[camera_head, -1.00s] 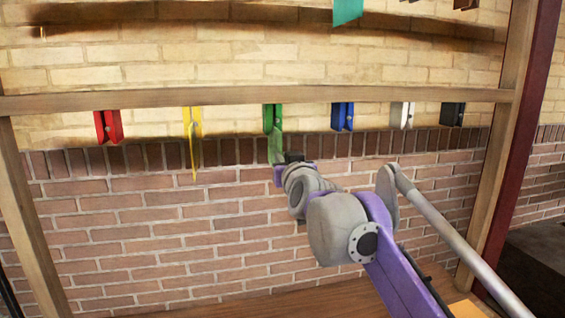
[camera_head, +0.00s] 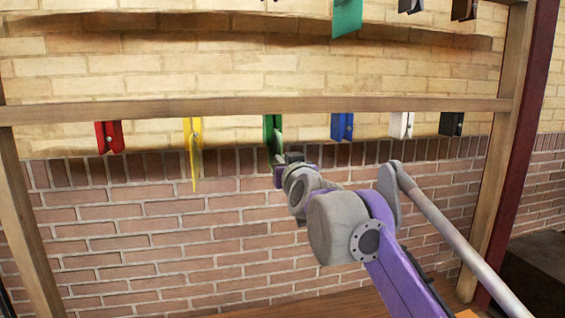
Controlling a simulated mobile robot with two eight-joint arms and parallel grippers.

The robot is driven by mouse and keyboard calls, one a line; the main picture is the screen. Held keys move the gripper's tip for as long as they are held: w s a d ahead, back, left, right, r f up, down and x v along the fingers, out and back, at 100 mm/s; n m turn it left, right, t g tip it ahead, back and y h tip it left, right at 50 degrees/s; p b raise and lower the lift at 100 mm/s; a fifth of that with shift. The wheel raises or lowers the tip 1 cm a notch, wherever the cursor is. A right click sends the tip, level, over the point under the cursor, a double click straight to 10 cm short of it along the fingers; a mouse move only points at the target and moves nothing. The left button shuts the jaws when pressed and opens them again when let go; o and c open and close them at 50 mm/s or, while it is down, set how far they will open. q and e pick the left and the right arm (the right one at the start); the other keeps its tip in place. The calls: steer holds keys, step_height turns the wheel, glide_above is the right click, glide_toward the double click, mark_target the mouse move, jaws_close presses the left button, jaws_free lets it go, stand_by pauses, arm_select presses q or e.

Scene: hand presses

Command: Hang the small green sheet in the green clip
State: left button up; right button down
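The green clip (camera_head: 268,127) hangs from the lower wooden bar, between the yellow and blue clips. The small green sheet (camera_head: 277,147) is a narrow, paler green strip, right at the clip's lower right side. Its top overlaps the clip in the picture, and I cannot tell whether it is between the jaws. My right gripper (camera_head: 281,166) is just below the clip, at the sheet's lower end, and appears shut on it. The fingertips are small and partly hidden by the wrist. My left gripper is not in view.
Red (camera_head: 109,137), yellow (camera_head: 193,150), blue (camera_head: 342,126), white (camera_head: 401,125) and black (camera_head: 451,123) clips hang along the wooden bar (camera_head: 150,110). A yellow sheet hangs at the yellow clip. A teal sheet (camera_head: 347,16) hangs above. A brick wall stands behind.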

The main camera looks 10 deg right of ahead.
steer(key=c, duration=0.8)
jaws_free()
steer(key=shift+o, duration=0.2)
steer(key=shift+s, duration=0.15)
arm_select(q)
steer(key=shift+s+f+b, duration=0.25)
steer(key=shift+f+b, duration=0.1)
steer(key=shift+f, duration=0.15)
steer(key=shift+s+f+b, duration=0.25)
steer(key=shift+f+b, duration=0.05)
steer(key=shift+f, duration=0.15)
arm_select(e)
steer(key=s, duration=0.6)
steer(key=shift+s, duration=0.4)
steer(key=shift+f, duration=0.1)
